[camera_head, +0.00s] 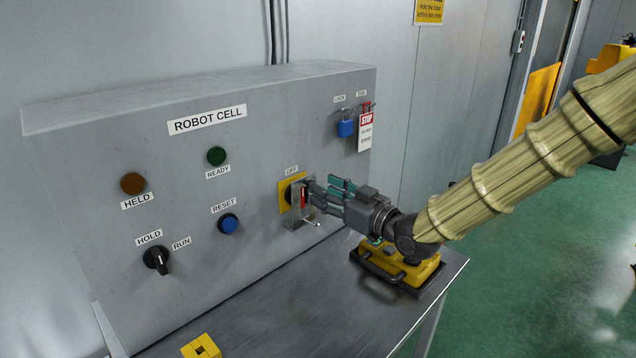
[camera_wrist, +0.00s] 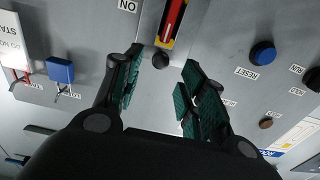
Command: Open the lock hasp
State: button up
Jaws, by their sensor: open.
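The lock hasp (camera_head: 300,221) is a grey metal piece at the rotary switch on the panel, partly hidden by my gripper in the head view. In the wrist view the grey metal hasp (camera_wrist: 147,22) lies beside the switch's red handle (camera_wrist: 173,18), which sits on a yellow plate (camera_head: 284,208). A dark round knob (camera_wrist: 160,61) shows just below the handle there. My gripper (camera_head: 322,188) is open, its teal-padded fingers pointing at the switch. In the wrist view the fingers (camera_wrist: 160,78) stand on either side of the knob. I cannot tell whether they touch the hasp.
The grey control panel (camera_head: 110,225) carries several buttons and a black selector (camera_head: 157,260). A blue padlock (camera_head: 345,128) and a red-and-white tag (camera_head: 366,132) hang at upper right. A yellow-and-black device (camera_head: 405,272) stands on the metal table (camera_head: 300,320), below my gripper.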

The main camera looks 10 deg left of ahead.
jog(key=shift+p+x, duration=0.35)
jog(key=shift+x, duration=1.4)
grip_shut()
